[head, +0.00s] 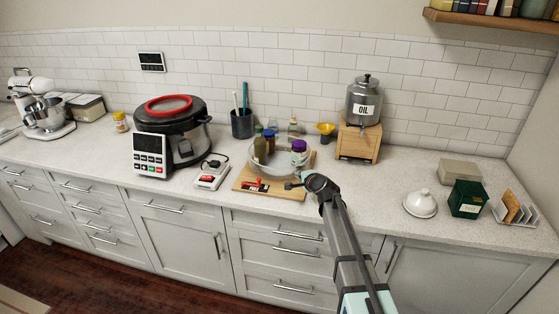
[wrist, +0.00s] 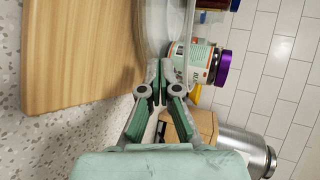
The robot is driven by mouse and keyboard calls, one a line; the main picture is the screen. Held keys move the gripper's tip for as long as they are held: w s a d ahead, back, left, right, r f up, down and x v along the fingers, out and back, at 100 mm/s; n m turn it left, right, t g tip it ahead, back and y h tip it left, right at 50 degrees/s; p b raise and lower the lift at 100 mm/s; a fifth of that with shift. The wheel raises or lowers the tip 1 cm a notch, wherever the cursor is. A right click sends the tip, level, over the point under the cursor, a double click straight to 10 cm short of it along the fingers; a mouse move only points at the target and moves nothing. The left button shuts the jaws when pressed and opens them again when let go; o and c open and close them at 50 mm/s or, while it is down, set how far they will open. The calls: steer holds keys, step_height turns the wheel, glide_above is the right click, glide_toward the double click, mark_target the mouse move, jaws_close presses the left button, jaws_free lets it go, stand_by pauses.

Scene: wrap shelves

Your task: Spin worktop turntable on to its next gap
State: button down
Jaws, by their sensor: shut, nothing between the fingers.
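The turntable (head: 274,172) is a clear round tray with a raised rim, on a wooden board (head: 245,184) on the worktop. Several bottles and jars stand in it, among them a dark green bottle (head: 260,150) at the left and a purple-lidded jar (head: 299,152) at the right. My gripper (head: 303,178) is at its front right edge, low beside the purple-lidded jar. In the wrist view my gripper (wrist: 158,84) is shut and empty. Its tips are close to the turntable's clear rim (wrist: 160,30) and the jar (wrist: 200,65); whether they touch cannot be told.
A red-and-black item (head: 255,185) lies on the board's front. Left are a white switch box (head: 212,176), a utensil pot (head: 242,123) and a large cooker (head: 180,128). Behind right are a yellow funnel (head: 326,130) and an oil dispenser (head: 363,105) on a wooden stand.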

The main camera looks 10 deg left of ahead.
mark_target(290, 172)
steer(key=shift+w+a, duration=0.6)
steer(key=shift+w, duration=0.2)
steer(key=shift+s+a, duration=0.1)
steer(key=shift+s, duration=0.05)
steer(key=shift+s+a+p, duration=0.4)
steer(key=shift+a+p, duration=0.05)
steer(key=shift+a, duration=0.25)
steer(key=shift+s+a, duration=0.1)
steer(key=shift+s+d+f, duration=0.1)
steer(key=shift+s+d, duration=0.1)
steer(key=shift+s, duration=0.3)
steer(key=shift+s+d+b, duration=0.25)
steer(key=shift+s+d, duration=0.05)
steer(key=shift+s, duration=0.25)
steer(key=shift+s+d+b, duration=0.2)
steer(key=shift+s+d, duration=0.05)
steer(key=shift+s, duration=0.3)
